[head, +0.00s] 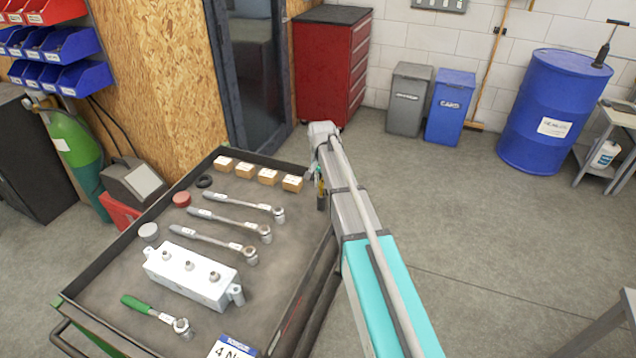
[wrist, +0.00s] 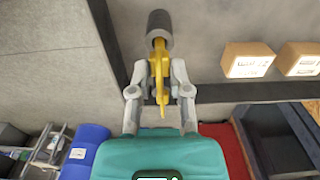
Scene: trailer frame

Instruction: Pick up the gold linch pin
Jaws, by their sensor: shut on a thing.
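The gold linch pin (wrist: 159,75) is a narrow yellow piece between the two grey fingers of my gripper (wrist: 160,90) in the wrist view. The fingers are shut on it from both sides. A dark grey cylinder (wrist: 159,24) is at the pin's far end; I cannot tell whether it is joined to the pin or only behind it. In the head view my gripper (head: 319,180) is at the right edge of the tool cart, largely hidden by my arm. A dark cylinder (head: 321,202) shows just below it there.
The cart tray (head: 120,270) has a raised dark rim. The floor right of the cart is clear; a blue drum (head: 548,110) stands farther back.

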